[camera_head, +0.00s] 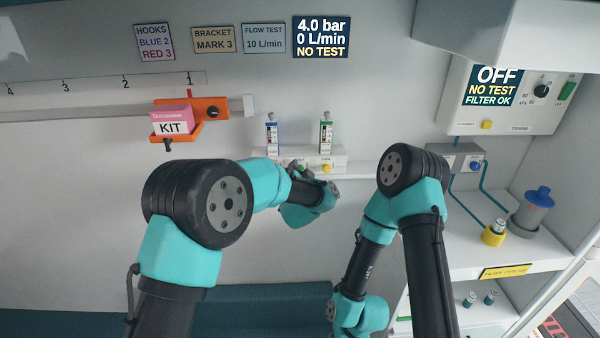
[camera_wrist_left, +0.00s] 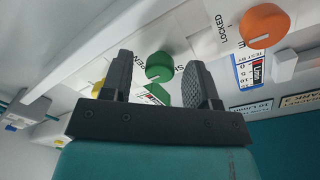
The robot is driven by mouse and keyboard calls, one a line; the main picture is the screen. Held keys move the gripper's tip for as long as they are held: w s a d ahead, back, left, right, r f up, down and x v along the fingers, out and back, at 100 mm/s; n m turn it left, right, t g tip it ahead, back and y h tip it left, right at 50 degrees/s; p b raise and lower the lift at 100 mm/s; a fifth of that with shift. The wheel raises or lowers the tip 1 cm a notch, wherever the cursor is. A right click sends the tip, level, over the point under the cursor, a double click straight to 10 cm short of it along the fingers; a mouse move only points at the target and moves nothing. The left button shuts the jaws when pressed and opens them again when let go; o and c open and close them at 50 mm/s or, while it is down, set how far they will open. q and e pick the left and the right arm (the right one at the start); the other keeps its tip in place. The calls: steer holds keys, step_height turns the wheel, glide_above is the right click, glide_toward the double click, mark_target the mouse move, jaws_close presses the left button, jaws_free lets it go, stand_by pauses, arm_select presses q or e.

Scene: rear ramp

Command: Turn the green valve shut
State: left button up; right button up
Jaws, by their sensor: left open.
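The green valve (camera_wrist_left: 160,66) is a round knob on a pale panel in the left wrist view. Lettering beside it is partly covered; "PEN" shows on its left. My left gripper (camera_wrist_left: 158,63) is open, with one dark finger on each side of the knob. I see gaps beside the knob and cannot tell whether a finger touches it. In the head view my left wrist (camera_head: 312,197) is in front of the low white panel (camera_head: 337,156) and hides part of it. My right arm (camera_head: 380,215) reaches down, and its gripper is out of sight.
An orange knob (camera_wrist_left: 265,26) marked "LOCKED" and a yellow knob (camera_wrist_left: 98,88) flank the valve. An orange bracket (camera_head: 207,108) holds a pink kit box (camera_head: 172,120). A sign (camera_head: 321,37) reads 4.0 bar, 0 L/min. Shelves with a grey canister (camera_head: 533,216) stand right.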

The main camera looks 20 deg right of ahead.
arm_select(q)
steer(key=shift+c, duration=0.5)
steer(key=c, duration=0.8)
steer(key=shift+n, duration=0.4)
steer(key=n, duration=1.7)
steer(key=shift+f+t+y, duration=0.1)
steer(key=shift+t+y, duration=0.3)
